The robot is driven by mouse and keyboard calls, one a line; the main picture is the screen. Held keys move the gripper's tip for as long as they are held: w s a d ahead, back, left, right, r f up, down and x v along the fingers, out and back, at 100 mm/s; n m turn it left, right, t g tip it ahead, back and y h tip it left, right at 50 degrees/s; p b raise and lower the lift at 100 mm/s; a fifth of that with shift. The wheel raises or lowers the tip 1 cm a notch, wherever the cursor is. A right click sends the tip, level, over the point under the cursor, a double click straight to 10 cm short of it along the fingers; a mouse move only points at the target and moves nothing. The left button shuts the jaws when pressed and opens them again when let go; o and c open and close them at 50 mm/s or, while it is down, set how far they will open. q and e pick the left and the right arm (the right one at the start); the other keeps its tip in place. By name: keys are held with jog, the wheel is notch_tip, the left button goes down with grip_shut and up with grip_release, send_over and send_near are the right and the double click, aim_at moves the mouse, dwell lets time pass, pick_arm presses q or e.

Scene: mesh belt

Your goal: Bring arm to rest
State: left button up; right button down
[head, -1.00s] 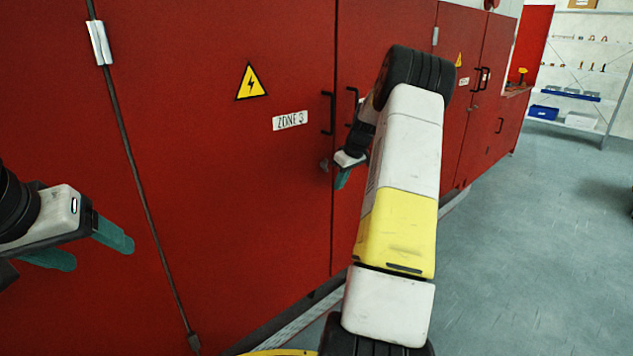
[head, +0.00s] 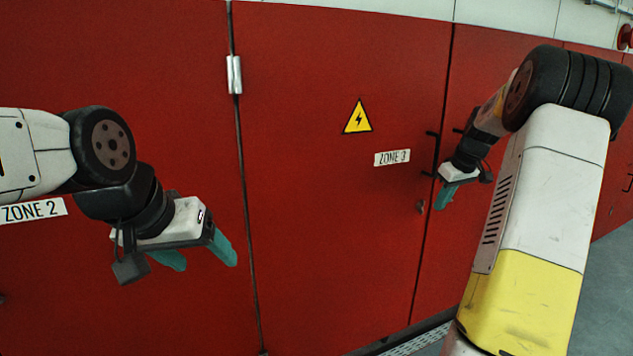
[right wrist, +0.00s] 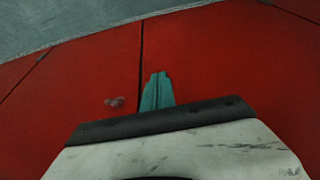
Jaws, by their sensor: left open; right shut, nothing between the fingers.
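My right arm (head: 545,195) is white and yellow and reaches from the lower right up and toward the red cabinet. My right gripper (head: 443,197) has teal fingers and is in front of the Zone 3 door, just below its black handle. In the right wrist view its teal fingers (right wrist: 158,90) are together with nothing between them. My left gripper (head: 200,252) comes in from the left and hangs in front of the cabinet. Its two teal fingers are apart and hold nothing.
Red cabinet doors (head: 310,230) fill the background and are shut. A black handle (head: 433,152) and a lock (head: 421,207) sit near the right gripper. A yellow warning sign (head: 358,118) and a Zone 3 label (head: 392,157) are on the door. Grey floor (head: 605,290) shows at the right.

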jog(key=s+a+r+m+t, duration=0.1)
jog(key=s+a+r, duration=0.4)
jog(key=s+a, duration=0.3)
jog(key=s+a+r, duration=0.6)
jog(key=s+a, duration=0.1)
jog(key=a, duration=0.4)
jog(key=s+a+f+m, duration=0.1)
jog(key=s+a, duration=0.3)
jog(key=s, duration=0.4)
jog(key=s+a+f+m+t, duration=0.1)
jog(key=s+a, duration=0.3)
jog(key=s, duration=0.4)
jog(key=shift+f+y, duration=0.3)
jog(key=shift+f, duration=0.5)
